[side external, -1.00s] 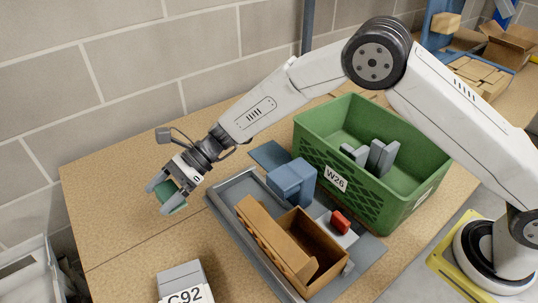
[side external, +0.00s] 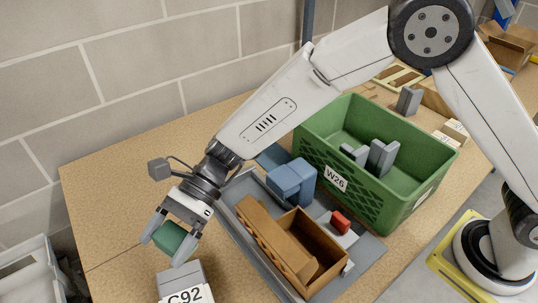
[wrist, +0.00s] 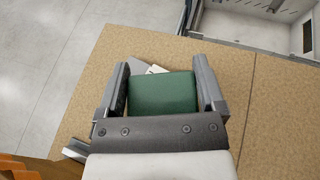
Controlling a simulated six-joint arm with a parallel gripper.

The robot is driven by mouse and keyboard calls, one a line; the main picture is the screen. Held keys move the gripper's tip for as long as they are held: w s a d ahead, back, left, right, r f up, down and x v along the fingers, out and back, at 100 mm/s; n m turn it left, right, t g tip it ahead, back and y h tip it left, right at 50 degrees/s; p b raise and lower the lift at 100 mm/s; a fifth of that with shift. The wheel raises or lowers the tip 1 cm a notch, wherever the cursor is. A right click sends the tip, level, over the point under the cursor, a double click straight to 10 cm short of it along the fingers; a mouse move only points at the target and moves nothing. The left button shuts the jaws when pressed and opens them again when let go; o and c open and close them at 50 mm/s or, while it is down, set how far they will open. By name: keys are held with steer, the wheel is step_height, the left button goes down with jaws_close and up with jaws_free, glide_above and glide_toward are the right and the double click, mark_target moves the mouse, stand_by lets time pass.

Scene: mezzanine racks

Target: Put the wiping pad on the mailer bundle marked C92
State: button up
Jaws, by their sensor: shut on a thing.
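The green wiping pad (side external: 170,237) is held between the two fingers of my gripper (side external: 168,243), which is shut on it. The pad also shows in the wrist view (wrist: 161,93), between the fingers. The grey mailer bundle (side external: 178,275) with the white C92 label (side external: 186,295) lies at the bottom edge of the side view, partly cut off. My gripper is above the table, just behind and above the bundle in that view. In the wrist view the pad hides most of what lies below it; a small grey and white corner (wrist: 155,69) shows beyond it.
A green crate (side external: 335,180) labelled W26 holds grey blocks. In front of it, a grey tray (side external: 246,237) holds a blue block (side external: 292,182), an open brown box (side external: 318,240) and a red item (side external: 340,222). The table (side external: 110,180) left of my gripper is clear.

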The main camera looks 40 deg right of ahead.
steer(key=shift+s+a+r+n+g, duration=0.1)
steer(key=shift+s+r+n+g, duration=0.05)
steer(key=shift+s, duration=0.35)
steer(key=shift+s+r+n+g, duration=0.1)
steer(key=shift+s+n+g, duration=0.05)
steer(key=shift+s, duration=0.3)
glide_above(188, 286)
steer(key=shift+f, duration=3.15)
steer(key=shift+f, duration=1.85)
steer(key=shift+f, duration=0.1)
steer(key=o, duration=1)
steer(key=shift+c, duration=0.2)
